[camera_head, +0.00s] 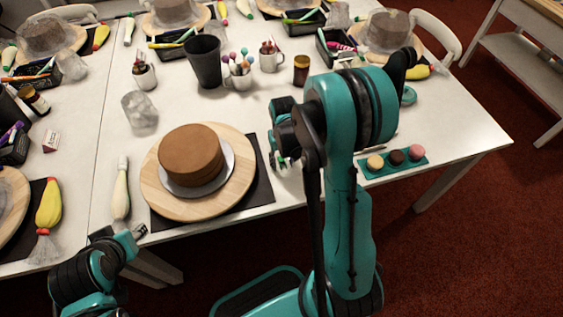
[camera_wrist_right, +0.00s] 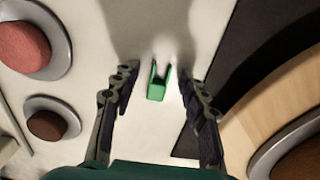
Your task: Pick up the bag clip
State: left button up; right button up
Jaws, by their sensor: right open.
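A small green bag clip (camera_wrist_right: 157,88) lies on the white table between the fingertips in the right wrist view. My right gripper (camera_wrist_right: 158,80) is open, one finger on each side of the clip and apart from it in the picture. In the head view the right gripper (camera_head: 279,154) points down just right of the cake board, and I cannot make out the clip clearly there. My left gripper (camera_head: 131,234) is low at the table's front edge; I cannot tell its opening.
A brown cake (camera_head: 191,154) stands on a round wooden turntable (camera_head: 163,201) over a black mat (camera_head: 262,188). A teal tray (camera_head: 377,170) with small coloured cakes is to the right.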

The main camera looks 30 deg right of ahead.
jog(key=c, duration=0.8)
jog(key=shift+r, duration=0.1)
jog(key=shift+r, duration=0.25)
notch_tip(320, 180, up, 4)
jog(key=shift+f+p, duration=0.15)
jog(key=shift+p, duration=1.05)
jog(key=s+d+r+p, duration=0.1)
jog(key=s+r+p, duration=0.1)
jog(key=s+r, duration=0.1)
jog(key=s+d+r+p, duration=0.1)
jog(key=s+r+p, duration=0.2)
jog(key=s+r, duration=0.1)
jog(key=s+d+r+p, duration=0.1)
jog(key=s+r+p, duration=0.2)
jog(key=s+r, duration=0.1)
jog(key=shift+s+r, duration=0.15)
jog(key=shift+r, duration=0.2)
